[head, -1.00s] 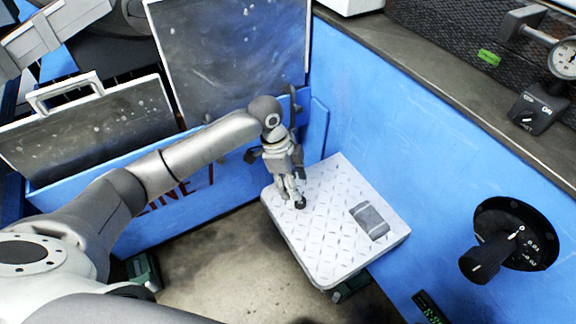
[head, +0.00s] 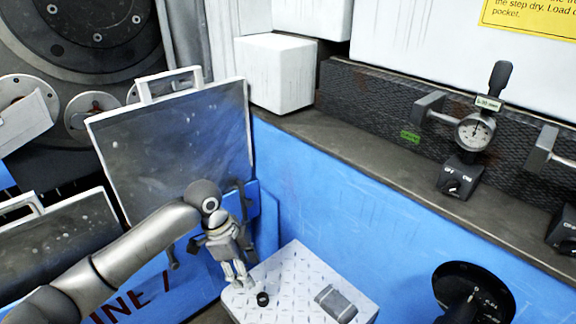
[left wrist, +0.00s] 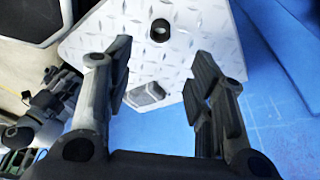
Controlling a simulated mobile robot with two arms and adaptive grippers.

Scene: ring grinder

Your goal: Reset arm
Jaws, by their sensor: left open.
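My left gripper (head: 238,280) is open and empty, pointing down at the white tread-plate step (head: 288,273). In the left wrist view its fingers (left wrist: 163,58) are spread wide. A small dark ring (head: 262,299) lies on the step, just right of the fingertips in the head view. The ring also shows in the left wrist view (left wrist: 160,31), beyond the fingertips and apart from them. My right gripper is not in view.
A grey rectangular pad (head: 335,302) is on the step. A blue machine wall (head: 340,210) rises behind it. A dial gauge (head: 476,131) and a switch box (head: 460,177) stand on the ledge. A black dial knob (head: 472,298) sticks out at the lower right. A grey panel with a handle (head: 175,140) stands behind my left arm.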

